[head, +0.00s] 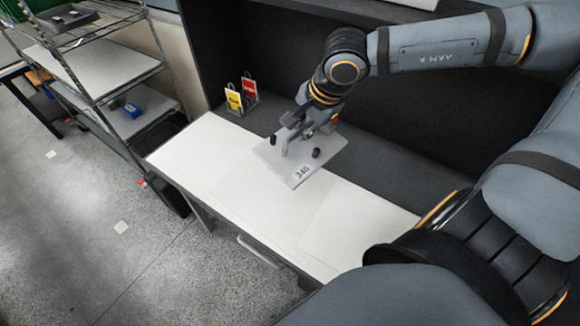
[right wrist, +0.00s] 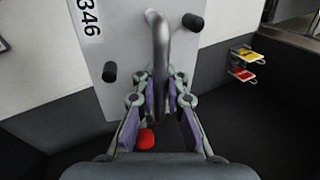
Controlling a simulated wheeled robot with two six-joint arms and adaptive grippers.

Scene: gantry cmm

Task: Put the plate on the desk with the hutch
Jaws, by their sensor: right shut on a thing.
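The plate (head: 279,167) is a flat grey rectangle marked 346, with a bent metal handle and dark knobs. It is at the desk with the hutch (head: 231,206), over its pale top; I cannot tell if it touches the surface. My right gripper (head: 303,133) is shut on the plate's handle. In the right wrist view the fingers of the gripper (right wrist: 160,98) close around the handle, and the plate (right wrist: 125,50) lies beyond them. A red knob shows between the fingers. My left gripper is not in view.
A small wire holder with red and yellow cards (head: 243,95) stands on the desk's back strip. The dark hutch panel (head: 420,120) rises behind. A wire shelf rack (head: 100,70) stands at the left. The pale desk top toward the front right is clear.

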